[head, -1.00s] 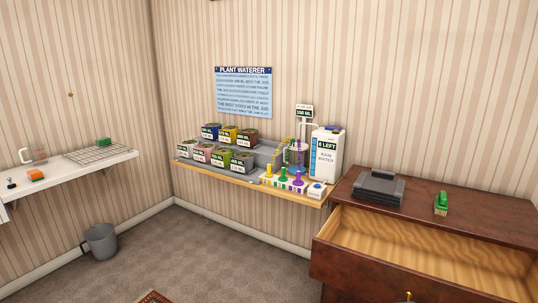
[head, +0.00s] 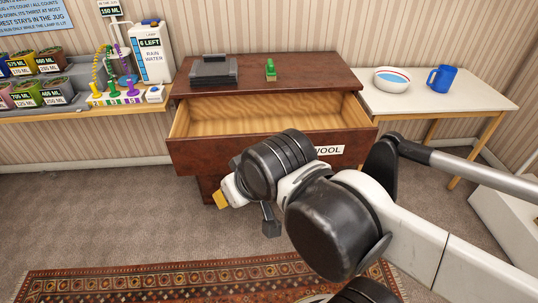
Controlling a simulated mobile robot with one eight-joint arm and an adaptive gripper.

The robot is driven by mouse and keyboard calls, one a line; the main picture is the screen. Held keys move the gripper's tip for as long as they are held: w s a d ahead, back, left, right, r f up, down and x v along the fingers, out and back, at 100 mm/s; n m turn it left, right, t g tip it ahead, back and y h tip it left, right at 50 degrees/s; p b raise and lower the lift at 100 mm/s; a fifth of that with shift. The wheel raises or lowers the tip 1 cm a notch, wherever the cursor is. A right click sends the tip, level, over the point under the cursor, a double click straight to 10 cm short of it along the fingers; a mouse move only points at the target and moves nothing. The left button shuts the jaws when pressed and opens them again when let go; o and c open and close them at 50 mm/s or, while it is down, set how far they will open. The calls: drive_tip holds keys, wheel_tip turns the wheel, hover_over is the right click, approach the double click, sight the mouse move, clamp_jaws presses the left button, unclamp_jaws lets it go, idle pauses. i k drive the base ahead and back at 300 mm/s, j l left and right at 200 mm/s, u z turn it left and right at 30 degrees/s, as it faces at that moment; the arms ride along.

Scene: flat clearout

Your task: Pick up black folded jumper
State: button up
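The black folded jumper (head: 213,74) appears as a dark, flat folded stack on the left part of the brown dresser's top (head: 318,76). My gripper (head: 245,212) is low in front of the dresser, below and well apart from the jumper. It points down and to the left, and a yellow piece and a dark piece show at its end. My arm hides part of it, so I cannot tell how far its fingers are apart. Nothing shows held in it.
The dresser's top drawer (head: 185,118) is pulled out and looks empty. A green brush-like item (head: 270,70) lies right of the jumper. The plant shelf (head: 120,108) stands left; a patterned rug (head: 150,283) lies in front.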

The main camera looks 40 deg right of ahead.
sight(214, 69)
drive_tip(key=i+l+z, duration=0.5)
drive_tip(key=i+z, duration=0.25)
drive_tip(key=i, duration=0.25)
drive_tip(key=i+z, duration=0.4)
drive_tip(key=i, duration=0.15)
